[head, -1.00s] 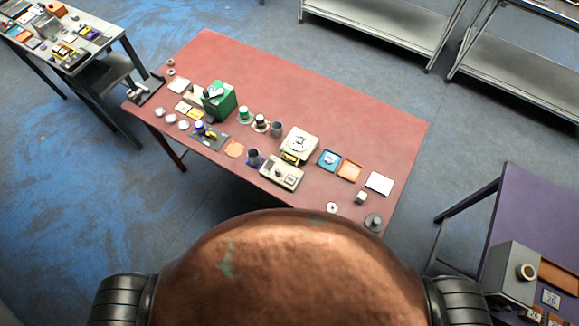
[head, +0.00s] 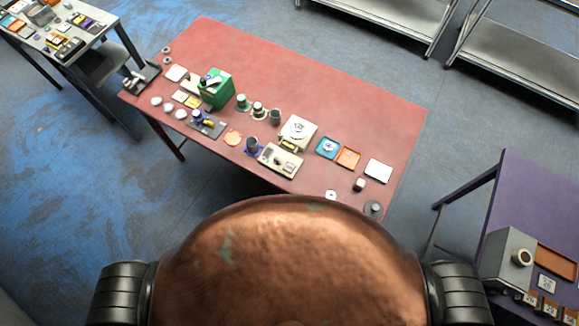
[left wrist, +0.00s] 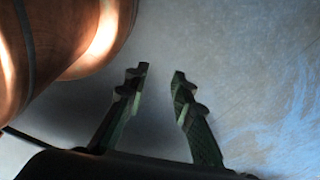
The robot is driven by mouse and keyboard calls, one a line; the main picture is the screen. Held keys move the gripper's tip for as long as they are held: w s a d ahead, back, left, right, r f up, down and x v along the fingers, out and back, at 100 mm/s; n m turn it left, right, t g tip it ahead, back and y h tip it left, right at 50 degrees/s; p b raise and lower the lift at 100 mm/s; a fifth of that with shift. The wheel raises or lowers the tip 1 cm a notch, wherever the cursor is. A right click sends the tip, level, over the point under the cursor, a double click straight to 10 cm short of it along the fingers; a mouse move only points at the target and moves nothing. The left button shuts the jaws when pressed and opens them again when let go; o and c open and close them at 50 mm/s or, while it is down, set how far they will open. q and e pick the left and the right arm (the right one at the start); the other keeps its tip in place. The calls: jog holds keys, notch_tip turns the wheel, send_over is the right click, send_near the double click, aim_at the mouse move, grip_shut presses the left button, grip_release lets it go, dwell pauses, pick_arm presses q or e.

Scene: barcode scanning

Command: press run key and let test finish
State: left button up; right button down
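A beige device with small controls on its top (head: 281,160) sits near the front edge of the red table (head: 330,90). A run key on it is too small to make out. A beige square unit with a round dial or plate (head: 298,132) stands just behind it. A green box-shaped device (head: 217,88) stands further left on the table. My left gripper (left wrist: 160,72) shows in the left wrist view with its two fingers apart and nothing between them, over bare floor. Neither gripper shows in the head view.
A blue tray (head: 328,148), an orange tray (head: 348,158) and a white square (head: 378,171) lie to the right on the red table. A purple table (head: 540,200) with a grey box (head: 510,262) stands at the right. Metal shelves (head: 520,75) stand behind. The red table's back half is clear.

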pick_arm(q)
grip_shut()
dwell(1.3)
